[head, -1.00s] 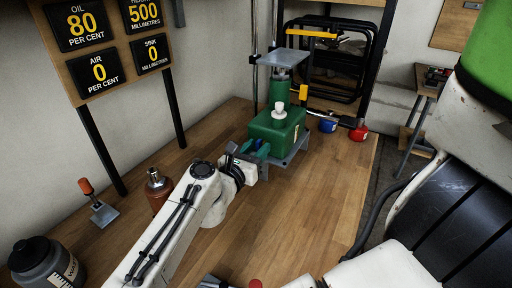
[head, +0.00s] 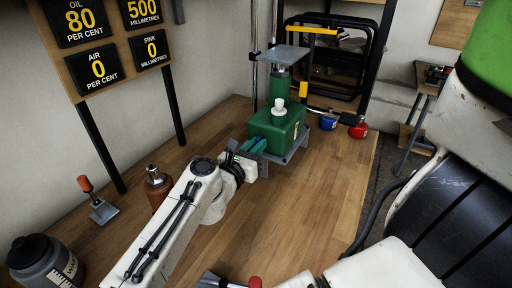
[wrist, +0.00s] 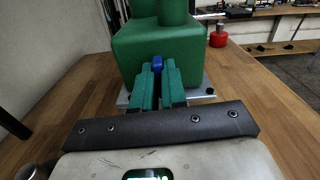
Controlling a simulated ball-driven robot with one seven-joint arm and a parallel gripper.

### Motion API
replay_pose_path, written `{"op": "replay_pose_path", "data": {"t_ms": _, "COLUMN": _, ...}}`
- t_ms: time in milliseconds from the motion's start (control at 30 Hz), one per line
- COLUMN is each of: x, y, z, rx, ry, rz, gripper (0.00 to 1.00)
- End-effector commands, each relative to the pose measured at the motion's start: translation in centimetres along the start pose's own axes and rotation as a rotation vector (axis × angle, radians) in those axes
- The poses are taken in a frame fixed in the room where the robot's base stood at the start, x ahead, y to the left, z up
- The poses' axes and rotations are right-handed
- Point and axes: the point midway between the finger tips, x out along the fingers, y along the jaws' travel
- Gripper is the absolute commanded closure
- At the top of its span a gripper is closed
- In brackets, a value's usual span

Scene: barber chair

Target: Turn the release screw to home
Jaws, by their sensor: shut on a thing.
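The green pump unit (head: 272,133) stands on a grey base plate on the wooden bench, with a white knob (head: 279,104) on top. It also fills the upper middle of the wrist view (wrist: 158,48). The release screw (wrist: 157,63) is a small blue piece low on the unit's near face. My gripper (wrist: 158,72) reaches it with two teal fingers, shut on it, one on each side. In the head view my gripper (head: 253,147) is at the unit's near left side. The screw's shaft is hidden behind the fingers.
The gauge board (head: 110,42) reads oil 80, height 500, air 0 and sink 0. A copper bottle (head: 157,189), an orange-handled tool (head: 98,203) and a grey jar (head: 43,264) stand left of my arm.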

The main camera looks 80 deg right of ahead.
Motion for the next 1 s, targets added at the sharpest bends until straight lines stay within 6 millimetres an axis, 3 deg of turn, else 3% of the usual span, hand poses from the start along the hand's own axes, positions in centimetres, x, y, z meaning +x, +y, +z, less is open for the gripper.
{"op": "replay_pose_path", "data": {"t_ms": 467, "x": -0.01, "y": -0.01, "z": 0.01, "rx": 0.083, "ry": 0.000, "rz": 0.000, "gripper": 1.00}}
{"op": "replay_pose_path", "data": {"t_ms": 500, "x": -0.01, "y": -0.01, "z": 0.02, "rx": 0.083, "ry": 0.000, "rz": 0.000, "gripper": 0.87}}
{"op": "replay_pose_path", "data": {"t_ms": 767, "x": -0.01, "y": -0.01, "z": 0.01, "rx": 0.081, "ry": 0.000, "rz": 0.000, "gripper": 0.63}}
{"op": "replay_pose_path", "data": {"t_ms": 1000, "x": -0.06, "y": -0.01, "z": -0.01, "rx": 0.080, "ry": -0.001, "rz": 0.001, "gripper": 0.63}}
